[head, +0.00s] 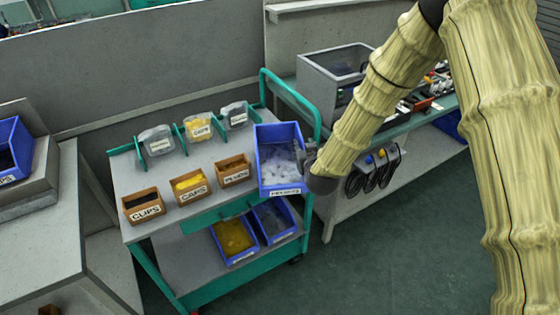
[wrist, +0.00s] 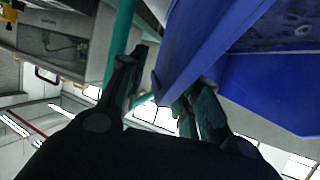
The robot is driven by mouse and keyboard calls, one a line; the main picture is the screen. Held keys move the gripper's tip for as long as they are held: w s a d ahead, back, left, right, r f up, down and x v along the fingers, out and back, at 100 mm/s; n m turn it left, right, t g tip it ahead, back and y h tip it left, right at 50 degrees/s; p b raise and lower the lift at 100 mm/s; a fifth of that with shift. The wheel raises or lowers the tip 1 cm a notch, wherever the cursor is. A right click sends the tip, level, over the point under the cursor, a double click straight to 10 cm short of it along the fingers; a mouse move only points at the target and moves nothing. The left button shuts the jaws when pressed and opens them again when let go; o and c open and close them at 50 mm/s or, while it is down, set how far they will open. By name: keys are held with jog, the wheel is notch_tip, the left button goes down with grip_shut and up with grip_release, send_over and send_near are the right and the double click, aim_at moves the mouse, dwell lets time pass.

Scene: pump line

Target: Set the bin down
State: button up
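The blue bin (head: 265,164) holds whitish, clear-looking pieces and has a white label on its front. In the head view it is at the right end of the cart top (head: 163,182), seemingly raised a little above it; the gap under it is hidden. My gripper (head: 311,163) is at the bin's right side wall, mostly hidden behind my wrist. In the wrist view the bin's blue wall (wrist: 215,50) reaches between my two dark fingers (wrist: 163,92), which appear shut on its edge. The exact contact is partly hidden.
Small boxes labelled clips (head: 143,206), caps (head: 190,187) and plugs (head: 233,171) stand left of the bin. Clear containers (head: 157,141) stand behind them. Two blue bins (head: 233,240) are on the lower shelf. The cart's green handle (head: 290,98) rises behind the bin; a workbench (head: 340,187) is at right.

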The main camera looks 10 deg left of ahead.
jog(key=shift+x, duration=0.8)
grip_shut()
jog(key=shift+r, duration=0.1)
